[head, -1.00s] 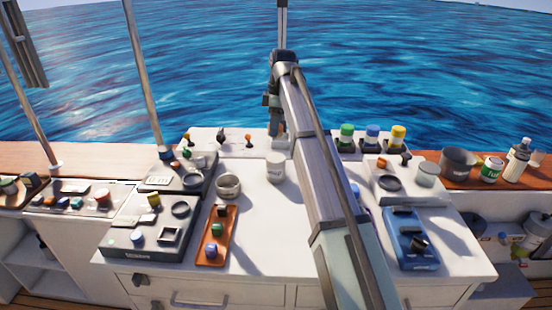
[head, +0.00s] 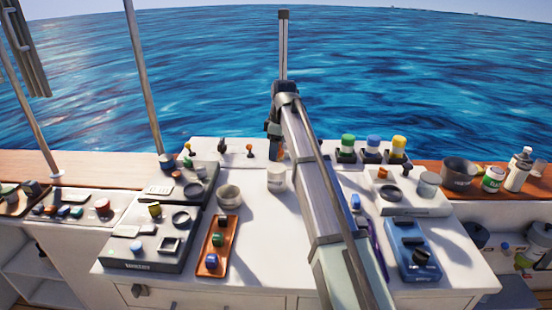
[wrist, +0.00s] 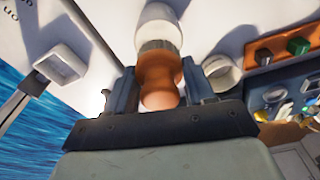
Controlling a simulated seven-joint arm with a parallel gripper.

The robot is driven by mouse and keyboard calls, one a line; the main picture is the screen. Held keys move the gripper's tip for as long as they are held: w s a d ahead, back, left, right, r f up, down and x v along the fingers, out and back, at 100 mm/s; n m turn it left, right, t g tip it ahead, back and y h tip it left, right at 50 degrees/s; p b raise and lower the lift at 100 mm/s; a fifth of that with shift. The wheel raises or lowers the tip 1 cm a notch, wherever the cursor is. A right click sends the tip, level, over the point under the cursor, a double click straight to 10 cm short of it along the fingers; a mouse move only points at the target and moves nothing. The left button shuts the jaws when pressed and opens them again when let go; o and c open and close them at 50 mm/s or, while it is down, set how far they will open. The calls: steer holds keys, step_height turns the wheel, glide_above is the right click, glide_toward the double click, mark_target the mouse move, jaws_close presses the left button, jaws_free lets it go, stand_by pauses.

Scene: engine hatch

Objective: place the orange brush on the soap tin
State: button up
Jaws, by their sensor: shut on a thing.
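My gripper (wrist: 160,95) is shut on the orange brush (wrist: 160,72). In the wrist view its rounded orange handle sits between the two fingers, with a grey band at the far end. In the head view the brush (head: 276,150) shows as a small orange patch under my gripper (head: 275,135).
A blue tray (head: 405,238) and a light grey tray (head: 412,207) are on the right. Capped jars (head: 372,145) stand at the back right. White worktop (head: 262,240) is clear in front.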

steer(key=shift+f, duration=1.7)
steer(key=shift+f, duration=0.1)
steer(key=o, duration=1.1)
steer(key=shift+c, duration=0.2)
steer(key=r, duration=0.4)
steer(key=d+r, duration=0.1)
steer(key=r, duration=0.7)
steer(key=shift+s+d, duration=0.2)
